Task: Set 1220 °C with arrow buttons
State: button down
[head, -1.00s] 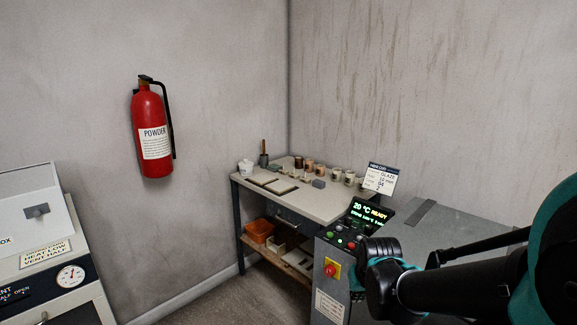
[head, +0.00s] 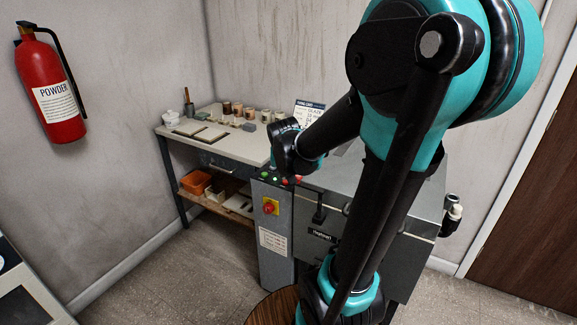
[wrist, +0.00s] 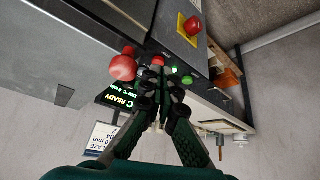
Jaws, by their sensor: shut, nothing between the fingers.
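The kiln control box (head: 272,235) is a grey pillar with buttons on top. In the wrist view its display (wrist: 122,99) reads "C READY" in part; the temperature digits are hidden. Near it are a large red knob-like button (wrist: 122,68), a small red button (wrist: 157,60) and green buttons (wrist: 187,80). I cannot make out arrows on any button. My gripper (wrist: 158,78) is shut and empty, its tips over the button panel beside the small red button and a lit green spot; contact cannot be told. In the head view my arm hides the display and fingertips.
A red switch on a yellow plate (head: 270,207) is on the box front. The grey kiln (head: 325,205) stands right of the box. A bench (head: 185,145) with pots and tiles is behind. A wall extinguisher (head: 48,90) hangs left.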

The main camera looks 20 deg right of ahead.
jog(key=w+d+r+m+h, duration=0.1)
jog(key=w+r+m+h, duration=0.1)
jog(key=w, duration=0.3)
jog(key=w+d+r+m+h, duration=0.1)
jog(key=w+r+m, duration=0.1)
jog(key=w+m, duration=0.2)
jog(key=shift+w+g+h, duration=0.4)
jog(key=shift+w, duration=0.45)
jog(key=x, duration=0.9)
jog(key=shift+w+f, duration=0.1)
jog(key=shift+f, duration=0.05)
notch_tip(320, 180, down, 3)
jog(key=shift+d+f, duration=0.1)
jog(key=shift+f, duration=0.65)
